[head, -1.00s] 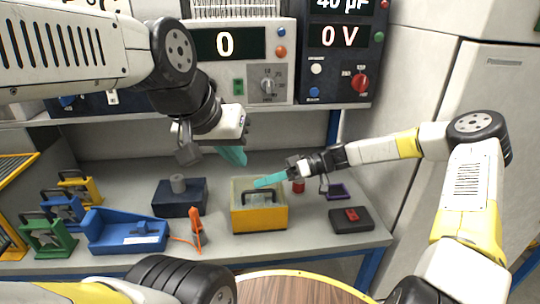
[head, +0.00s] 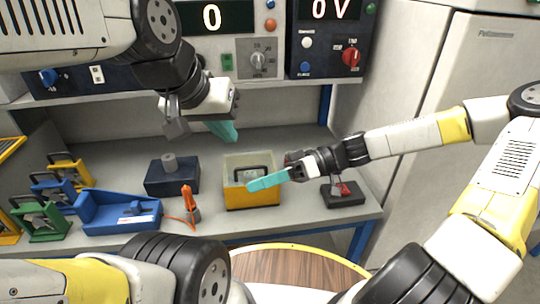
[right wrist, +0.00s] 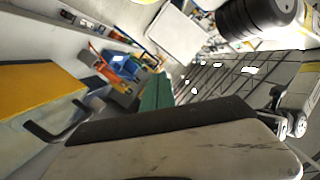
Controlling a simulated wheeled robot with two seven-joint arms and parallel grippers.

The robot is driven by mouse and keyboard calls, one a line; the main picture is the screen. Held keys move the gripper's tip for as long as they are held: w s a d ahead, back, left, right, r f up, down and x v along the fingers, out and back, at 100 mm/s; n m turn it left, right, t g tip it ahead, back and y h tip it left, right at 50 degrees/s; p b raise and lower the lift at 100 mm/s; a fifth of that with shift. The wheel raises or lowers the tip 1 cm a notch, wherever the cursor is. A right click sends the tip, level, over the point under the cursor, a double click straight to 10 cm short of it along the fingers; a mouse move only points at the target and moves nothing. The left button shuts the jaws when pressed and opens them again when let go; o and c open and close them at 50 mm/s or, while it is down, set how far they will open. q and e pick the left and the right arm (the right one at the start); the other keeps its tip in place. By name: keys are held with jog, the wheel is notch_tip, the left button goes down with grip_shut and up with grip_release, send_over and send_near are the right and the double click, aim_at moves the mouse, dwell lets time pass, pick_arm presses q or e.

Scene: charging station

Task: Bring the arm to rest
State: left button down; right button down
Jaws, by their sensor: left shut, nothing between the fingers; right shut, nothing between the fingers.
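My left gripper (head: 222,130) has teal fingers, shut and empty. It hangs in the air in front of the shelf, above the workbench, up and left of the yellow box. My right gripper (head: 266,182) reaches in from the right, its teal fingers shut and empty. In the head view its fingertips overlap the front of the yellow box (head: 262,197); I cannot tell whether they touch. The right wrist view shows the teal-green fingers (right wrist: 157,92) together, with a yellow surface and a dark handle at the left.
On the bench (head: 300,219) are a blue tray (head: 105,213), a dark blue block (head: 172,178), an orange tool (head: 188,203) and a black box with a red part (head: 330,200). Instrument panels (head: 330,45) stand behind. A round wooden top (head: 290,266) is in front.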

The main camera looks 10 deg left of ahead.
jog(key=d+f+m+t+h, duration=0.4)
jog(key=d+m+h, duration=0.1)
jog(key=d+h, duration=0.5)
jog(key=s+d+r+m+t+h, duration=0.1)
jog(key=d+r+m+t, duration=0.3)
jog(key=r, duration=0.5)
jog(key=d+r+m+t+h, duration=0.1)
jog(key=d+r+m+t, duration=0.3)
jog(key=d+r, duration=0.4)
jog(key=shift+s+d+r+m+t, duration=0.4)
jog(key=shift+r+m, duration=0.2)
jog(key=shift+r, duration=0.25)
